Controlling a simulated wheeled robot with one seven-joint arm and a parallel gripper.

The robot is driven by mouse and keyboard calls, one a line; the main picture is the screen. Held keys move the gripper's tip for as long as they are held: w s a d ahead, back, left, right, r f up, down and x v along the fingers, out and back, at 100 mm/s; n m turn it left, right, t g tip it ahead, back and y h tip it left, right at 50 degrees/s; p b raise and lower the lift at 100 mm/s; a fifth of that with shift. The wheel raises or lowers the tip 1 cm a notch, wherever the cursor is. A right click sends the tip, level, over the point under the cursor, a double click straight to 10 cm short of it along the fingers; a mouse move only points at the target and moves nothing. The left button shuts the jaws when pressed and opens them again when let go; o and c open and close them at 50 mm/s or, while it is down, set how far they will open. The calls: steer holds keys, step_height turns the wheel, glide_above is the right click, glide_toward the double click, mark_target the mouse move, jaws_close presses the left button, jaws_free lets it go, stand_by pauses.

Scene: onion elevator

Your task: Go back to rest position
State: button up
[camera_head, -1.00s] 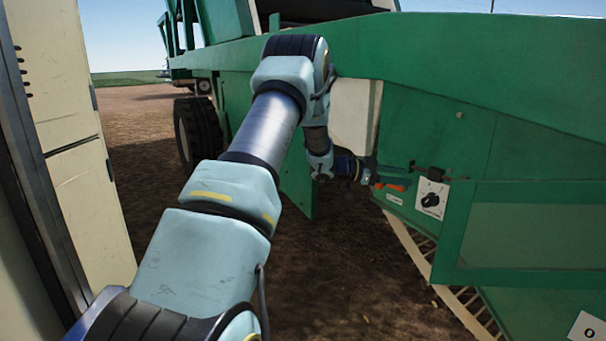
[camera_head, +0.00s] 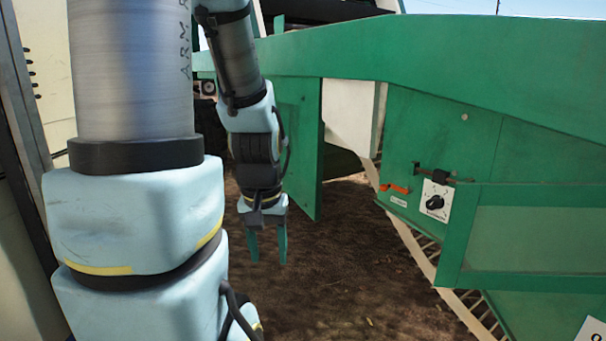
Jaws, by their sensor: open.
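My gripper (camera_head: 268,247) hangs at the lower end of my folded arm, left of the picture's middle. Its two dark green fingers point down and stand apart, with nothing between them. It is over the brown ground, clear of the machine's panel. The green panel carries a black rotary knob on a white plate (camera_head: 435,201), an orange handle (camera_head: 398,188) and a black latch (camera_head: 434,173). My gripper is well to the left of these and touches none of them.
The green onion elevator (camera_head: 430,60) fills the right and back. An open green door (camera_head: 299,150) stands just behind my gripper. A cream cabinet (camera_head: 50,80) is at the far left. Bare soil (camera_head: 335,270) lies open between the door and the slatted edge.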

step_height(320, 180, up, 24)
steer(key=p, duration=2.3)
steer(key=shift+w+p, duration=0.15)
steer(key=shift+p, duration=0.15)
